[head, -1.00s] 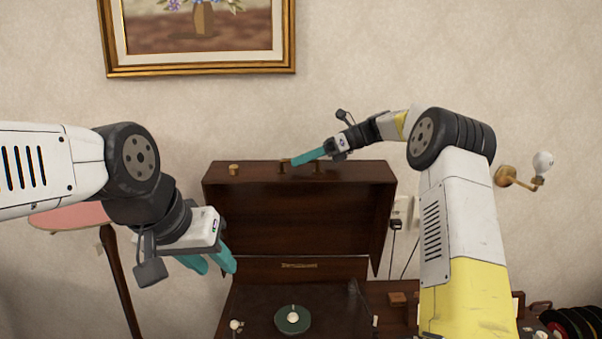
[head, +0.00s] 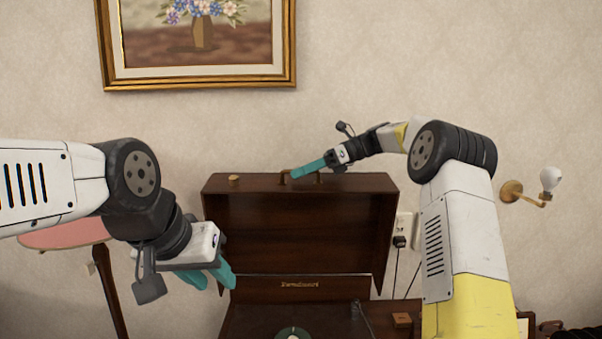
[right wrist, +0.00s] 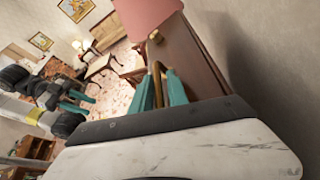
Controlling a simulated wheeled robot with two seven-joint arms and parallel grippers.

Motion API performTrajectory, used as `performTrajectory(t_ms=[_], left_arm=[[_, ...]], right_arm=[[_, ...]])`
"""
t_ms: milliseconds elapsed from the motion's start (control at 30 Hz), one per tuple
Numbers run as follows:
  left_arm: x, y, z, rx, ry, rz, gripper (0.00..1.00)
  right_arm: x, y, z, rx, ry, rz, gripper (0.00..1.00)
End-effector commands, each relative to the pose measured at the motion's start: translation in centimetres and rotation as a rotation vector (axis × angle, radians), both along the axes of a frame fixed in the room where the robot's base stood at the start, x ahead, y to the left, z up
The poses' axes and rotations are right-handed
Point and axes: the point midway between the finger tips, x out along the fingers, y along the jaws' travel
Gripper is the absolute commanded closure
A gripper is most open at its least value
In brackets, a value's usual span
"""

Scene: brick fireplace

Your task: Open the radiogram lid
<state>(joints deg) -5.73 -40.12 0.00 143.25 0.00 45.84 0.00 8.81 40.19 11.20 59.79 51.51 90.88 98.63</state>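The radiogram's dark wooden lid (head: 300,232) stands raised, its inner face toward me in the head view. Below it is the radiogram's cabinet (head: 250,318), with the turntable partly cut off by the bottom edge. My right gripper (head: 297,174) is at the lid's top edge, beside the small brass handle (head: 318,177). In the right wrist view, my right gripper's teal fingers (right wrist: 159,85) stand apart on either side of a brass piece (right wrist: 156,75); firm contact is not clear. My left gripper (head: 211,279) is open and empty, in front of the lid's left side.
A framed flower painting (head: 196,75) hangs on the wall above. A wall lamp (head: 540,190) is at the right, and an outlet with plugs (head: 402,235) is right of the lid. A pink-topped stand (head: 65,236) is behind my left arm.

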Motion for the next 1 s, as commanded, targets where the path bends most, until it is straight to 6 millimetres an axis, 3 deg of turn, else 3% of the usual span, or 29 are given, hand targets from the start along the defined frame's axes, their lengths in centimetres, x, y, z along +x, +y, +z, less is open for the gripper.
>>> performTrajectory(t_ms=[167,533,1000], left_arm=[[0.0,0.0,0.0,0.0,0.0,0.0,0.64],[0.0,0.0,0.0,0.0,0.0,0.0,0.64],[0.0,0.0,0.0,0.0,0.0,0.0,0.64]], right_arm=[[0.2,-1.3,0.5,0.0,-0.001,-0.002,0.8],[0.9,-6.5,2.5,0.001,0.0,-0.001,0.8],[0.9,-7.2,2.8,0.0,0.0,0.0,0.8]])
